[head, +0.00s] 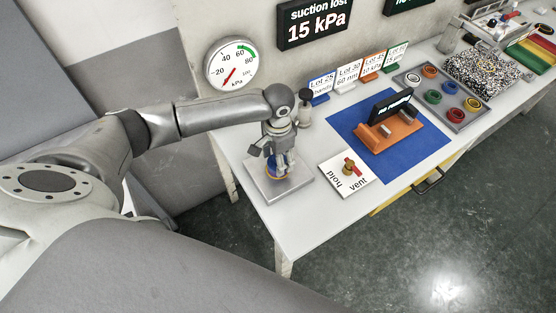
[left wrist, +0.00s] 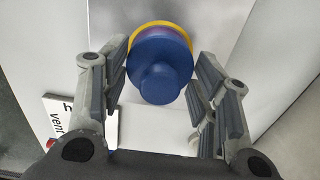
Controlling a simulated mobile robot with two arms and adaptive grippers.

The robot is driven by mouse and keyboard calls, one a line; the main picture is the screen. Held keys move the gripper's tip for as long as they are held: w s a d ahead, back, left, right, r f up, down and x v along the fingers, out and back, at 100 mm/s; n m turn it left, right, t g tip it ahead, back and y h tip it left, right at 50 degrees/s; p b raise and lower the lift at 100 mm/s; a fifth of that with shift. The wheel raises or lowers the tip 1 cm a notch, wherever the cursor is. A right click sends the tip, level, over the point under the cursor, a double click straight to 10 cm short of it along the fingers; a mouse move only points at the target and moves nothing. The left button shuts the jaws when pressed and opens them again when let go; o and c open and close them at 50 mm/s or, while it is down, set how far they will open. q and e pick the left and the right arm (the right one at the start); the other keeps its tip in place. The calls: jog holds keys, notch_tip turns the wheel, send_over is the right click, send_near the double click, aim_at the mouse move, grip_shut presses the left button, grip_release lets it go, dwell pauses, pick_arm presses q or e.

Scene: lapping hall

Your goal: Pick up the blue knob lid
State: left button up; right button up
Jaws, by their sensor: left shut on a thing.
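The blue knob lid (left wrist: 160,65) is round with a smaller round knob facing the left wrist camera. A yellow rim shows behind it. In the head view the blue lid (head: 271,171) is partly hidden by the fingers, above a grey metal plate (head: 295,187) at the left end of the table. My left gripper (head: 278,164) points down over the plate. In the left wrist view its two fingers stand on either side of the lid, and it is shut on it. Whether the lid is lifted clear cannot be told. My right gripper is not in view.
A white hold/vent card (head: 335,186) with a red and brass valve handle lies right of the plate. A dark-topped post (head: 305,108) stands behind. A blue mat (head: 431,146) bears an orange stand (head: 395,137). A grey tray (head: 463,121) holds several coloured rings.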

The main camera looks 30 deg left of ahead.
pick_arm(q)
jog(key=shift+w+r+b, duration=0.1)
jog(key=shift+r+b, duration=0.2)
jog(key=shift+r, duration=0.2)
jog(key=shift+d+r+b, duration=0.2)
jog(key=shift+r+b, duration=0.2)
jog(key=shift+r, duration=0.85)
jog(key=s+d+r+b, duration=0.2)
jog(key=s+d+r, duration=0.5)
jog(key=d+r, duration=0.2)
jog(key=d, duration=0.2)
jog(key=shift+d+r, duration=0.2)
jog(key=shift+d, duration=0.2)
